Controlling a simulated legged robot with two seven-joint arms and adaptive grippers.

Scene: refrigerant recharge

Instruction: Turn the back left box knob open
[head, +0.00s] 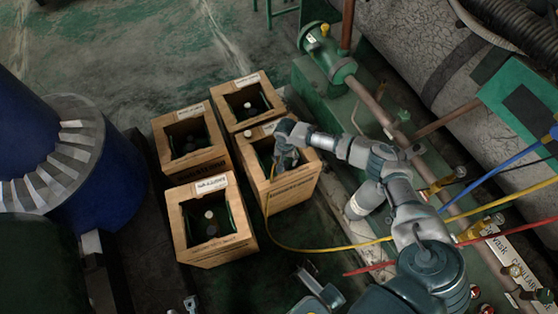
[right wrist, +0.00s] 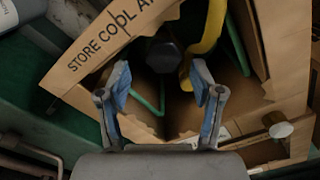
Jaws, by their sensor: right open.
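Four open-topped cardboard boxes stand in a two-by-two group in the head view. The back left box (head: 160,146) has a small knob (head: 190,140) visible inside its dark opening. My right gripper (head: 284,158) is away from it, reaching down into the front right box (head: 296,187). In the right wrist view my open fingers (right wrist: 164,92) straddle the space just below a dark knob (right wrist: 165,54), with no clear contact. A yellow hose (right wrist: 206,30) runs beside that knob. The gripper hides most of this box's inside in the head view. I cannot make out my left gripper.
The back right box (head: 262,82) and front left box (head: 184,235) stand close by. The yellow hose (head: 300,249) loops from the front right box across the floor. Green pipework (head: 335,70) lies to the right, a blue cylinder (head: 110,180) to the left. Floor behind the boxes is clear.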

